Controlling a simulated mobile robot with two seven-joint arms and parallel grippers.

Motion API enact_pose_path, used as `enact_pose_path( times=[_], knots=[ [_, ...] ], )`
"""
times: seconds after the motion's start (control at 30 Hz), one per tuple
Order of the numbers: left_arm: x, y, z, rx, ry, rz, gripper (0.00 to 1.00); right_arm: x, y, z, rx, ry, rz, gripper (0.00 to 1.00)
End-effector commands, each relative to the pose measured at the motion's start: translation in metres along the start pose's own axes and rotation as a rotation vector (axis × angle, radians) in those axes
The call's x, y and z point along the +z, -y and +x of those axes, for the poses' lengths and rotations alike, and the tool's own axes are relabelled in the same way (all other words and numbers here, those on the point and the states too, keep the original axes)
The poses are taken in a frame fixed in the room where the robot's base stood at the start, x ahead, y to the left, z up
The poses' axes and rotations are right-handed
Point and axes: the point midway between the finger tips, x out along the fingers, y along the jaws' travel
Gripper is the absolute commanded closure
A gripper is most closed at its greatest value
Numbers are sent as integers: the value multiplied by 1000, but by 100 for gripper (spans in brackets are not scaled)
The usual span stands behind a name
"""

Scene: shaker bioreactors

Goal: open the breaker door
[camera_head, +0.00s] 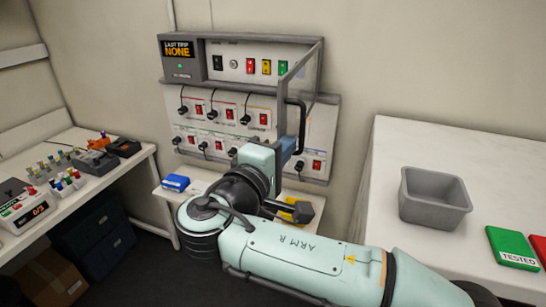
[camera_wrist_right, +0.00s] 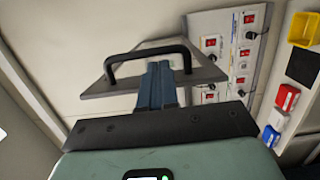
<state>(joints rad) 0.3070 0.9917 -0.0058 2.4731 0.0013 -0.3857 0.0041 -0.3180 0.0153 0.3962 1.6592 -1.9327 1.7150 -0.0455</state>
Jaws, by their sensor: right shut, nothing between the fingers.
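The breaker door (camera_head: 303,78) is a clear panel with a grey frame at the right side of the upper breaker panel (camera_head: 240,64). It stands swung out from the panel, baring the switches. Its black bar handle (camera_head: 299,112) also shows in the right wrist view (camera_wrist_right: 147,53), with the grey door (camera_wrist_right: 206,73) behind it. My right gripper (camera_head: 301,136) is shut and empty. Its blue fingers (camera_wrist_right: 158,68) point at the door, with their tips close to the handle loop. I cannot tell whether they touch it. My left gripper is not in view.
Below the panel are rows of red switches with black plugs (camera_head: 245,117). A small shelf holds a blue box (camera_head: 175,183) and a yellow bin (camera_head: 303,212). The right bench has a grey bin (camera_head: 434,196) and a green TESTED case (camera_head: 514,248). A left bench (camera_head: 130,160) holds equipment.

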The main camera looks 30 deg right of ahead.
Motion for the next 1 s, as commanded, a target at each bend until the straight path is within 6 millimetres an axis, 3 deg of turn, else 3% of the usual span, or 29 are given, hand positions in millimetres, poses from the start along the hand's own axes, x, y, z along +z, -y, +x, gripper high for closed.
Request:
enact_pose_path(
  times=[0.13,0.57,0.77,1.0],
  knots=[
    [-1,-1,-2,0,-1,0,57,0,0,9,0,1,0,100],
    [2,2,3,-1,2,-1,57,5,2,12,-2,-6,0,100],
    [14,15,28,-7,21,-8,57,39,6,24,-5,-68,2,100],
    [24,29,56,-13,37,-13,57,99,6,47,0,-115,3,100]
  ],
)
